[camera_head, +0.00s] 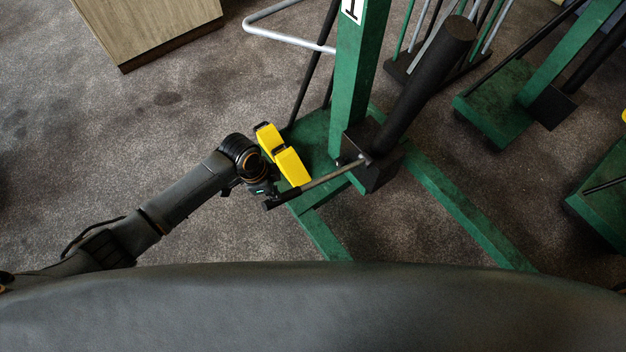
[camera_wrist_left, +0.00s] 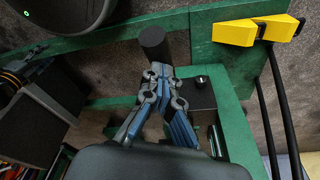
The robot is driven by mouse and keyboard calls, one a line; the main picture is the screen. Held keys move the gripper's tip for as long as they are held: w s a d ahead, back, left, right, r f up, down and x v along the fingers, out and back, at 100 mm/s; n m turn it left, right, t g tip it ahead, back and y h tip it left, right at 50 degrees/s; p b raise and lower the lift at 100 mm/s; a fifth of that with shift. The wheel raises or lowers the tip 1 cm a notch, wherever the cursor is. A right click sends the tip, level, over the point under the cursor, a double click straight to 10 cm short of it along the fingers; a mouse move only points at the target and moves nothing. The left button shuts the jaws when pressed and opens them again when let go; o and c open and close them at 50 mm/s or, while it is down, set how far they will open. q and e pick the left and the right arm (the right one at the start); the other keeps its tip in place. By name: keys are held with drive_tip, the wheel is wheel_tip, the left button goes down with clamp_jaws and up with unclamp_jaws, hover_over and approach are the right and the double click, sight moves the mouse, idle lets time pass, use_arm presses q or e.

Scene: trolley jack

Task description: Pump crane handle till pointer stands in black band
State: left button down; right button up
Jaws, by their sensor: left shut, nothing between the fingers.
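The crane (camera_head: 347,85) has a green post and legs, with a thick black cylinder (camera_head: 425,85) leaning beside the post. Its pump handle (camera_head: 330,177) is a thin grey rod with a black grip (camera_head: 277,201), running left from the black block at the cylinder's foot. My left gripper (camera_head: 263,188) is at the grip end; in the left wrist view its fingers (camera_wrist_left: 164,72) are shut and empty, just by the black grip (camera_wrist_left: 153,43). I cannot tell whether they touch. A white plate with a black mark (camera_head: 353,8) is cut off at the top; no pointer is readable. My right gripper is out of view.
Yellow blocks (camera_head: 281,155) sit on the crane's base close beside my left wrist. A wooden cabinet (camera_head: 150,25) stands at the upper left. Other green stands (camera_head: 500,105) are at the right. The carpet at the left is clear.

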use_arm(q)
drive_tip(key=shift+s+f+b, duration=0.1)
drive_tip(key=shift+f+b, duration=2.9)
drive_tip(key=shift+f, duration=1.6)
wheel_tip(320, 180, down, 7)
drive_tip(key=b, duration=0.6)
wheel_tip(320, 180, up, 18)
drive_tip(key=p, duration=1.8)
drive_tip(key=shift+f, duration=0.3)
drive_tip(key=shift+d, duration=0.1)
